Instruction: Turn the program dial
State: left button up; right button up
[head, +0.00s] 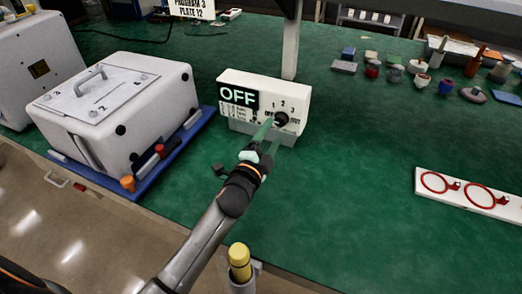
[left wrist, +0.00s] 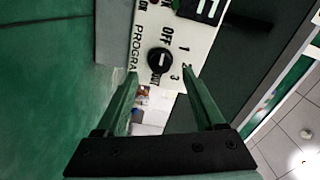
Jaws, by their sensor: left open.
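The white control box (head: 297,97) stands on the green table, with a black display reading OFF. Its black round program dial (head: 281,119) sits at the right of the front face, with 1, 2, 3 and OFF printed around it. In the left wrist view the dial (left wrist: 159,61) shows a short pale mark; which label it points to is hard to tell. My left gripper (head: 268,129) is open in front of the dial. In the left wrist view its fingertips (left wrist: 160,73) lie either side of the dial, with visible gaps. Contact is not visible. My right gripper is not in view.
A large white case (head: 150,85) on a blue tray stands left of the box. A grey post (head: 290,45) rises behind it. Several small parts (head: 420,66) lie at back right. A white strip with red rings (head: 470,192) lies right. The table between is clear.

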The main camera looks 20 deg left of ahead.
pick_arm(q)
jog(key=s, duration=0.7)
jog(key=shift+s, duration=0.25)
jog(key=shift+a, duration=0.15)
